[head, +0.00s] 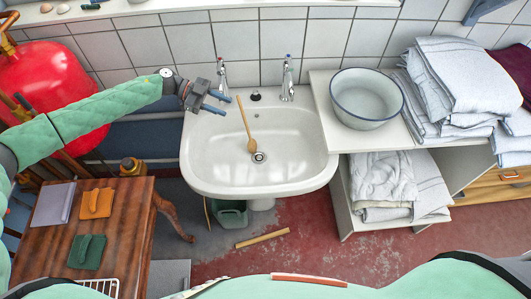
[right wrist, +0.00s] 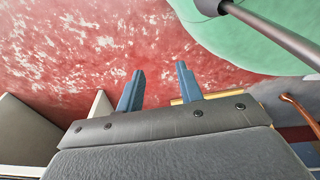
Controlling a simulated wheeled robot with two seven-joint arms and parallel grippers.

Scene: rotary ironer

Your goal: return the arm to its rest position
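My left arm reaches in from the left in the head view, stretched over the left side of the sink. Its gripper (head: 224,105) is above the left rim of the sink, with its two blue fingers apart and nothing between them. My right gripper (right wrist: 160,68) shows in the right wrist view with its two blue fingers apart and empty, above the worn red floor (right wrist: 70,45). The right gripper's fingers cannot be made out in the head view.
A white sink (head: 205,160) holds a wooden spoon (head: 246,125). Two taps stand behind it. An enamel basin (head: 366,98) and folded linens (head: 463,75) are on the right counter. A red tank (head: 45,85) and a wooden table (head: 125,225) with cloths are at left.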

